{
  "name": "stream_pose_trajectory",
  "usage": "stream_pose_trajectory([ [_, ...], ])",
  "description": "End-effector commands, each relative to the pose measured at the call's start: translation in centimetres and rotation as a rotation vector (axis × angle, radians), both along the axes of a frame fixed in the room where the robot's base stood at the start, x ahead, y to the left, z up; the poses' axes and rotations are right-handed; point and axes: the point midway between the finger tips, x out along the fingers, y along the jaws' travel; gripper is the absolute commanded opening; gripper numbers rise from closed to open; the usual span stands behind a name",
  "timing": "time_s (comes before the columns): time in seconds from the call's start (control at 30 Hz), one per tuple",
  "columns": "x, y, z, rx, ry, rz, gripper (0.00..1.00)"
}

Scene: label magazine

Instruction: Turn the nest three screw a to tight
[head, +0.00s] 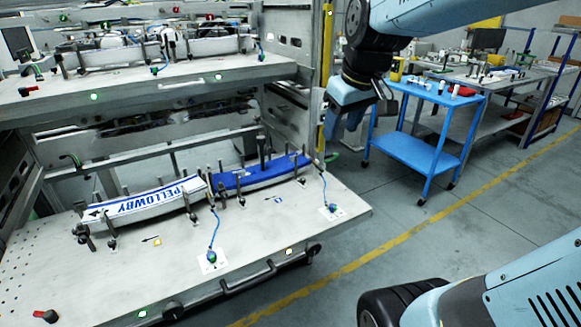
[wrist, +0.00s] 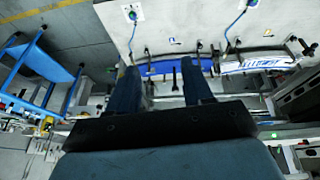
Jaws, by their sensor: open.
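The lower drawer plate (head: 180,270) carries a curved white strip lettered PELLOWBY (head: 145,200) and a curved blue strip (head: 262,172) on its right. Several dark upright posts or screws (head: 215,198) stand along both strips. I cannot tell which one is nest three screw a, nor how tight any is. My gripper (head: 350,125) hangs to the right of the drawer unit, apart from the strips. In the wrist view my gripper (wrist: 160,68) is open and empty, with the blue strip (wrist: 175,67) showing beyond its two fingers.
Two blue tethered knobs (head: 211,257) (head: 332,210) sit on white pads on the lower plate. An upper drawer (head: 150,85) overhangs its rear. A yellow post (head: 326,60) stands close to my gripper.

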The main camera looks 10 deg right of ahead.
Motion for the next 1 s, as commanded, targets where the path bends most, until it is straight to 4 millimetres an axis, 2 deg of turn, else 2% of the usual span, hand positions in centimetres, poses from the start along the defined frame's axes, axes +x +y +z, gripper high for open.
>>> stream_pose_trajectory([
  [0.1,3.2,-0.2,-0.4,-0.015,0.034,0.088,0.5],
  [0.47,12.3,-1.4,-3.2,-0.032,0.102,0.376,0.5],
  [0.77,19.7,-3.1,-7.6,-0.014,0.126,0.614,0.5],
  [1.0,25.1,-4.9,-12.3,0.013,0.118,0.799,0.5],
])
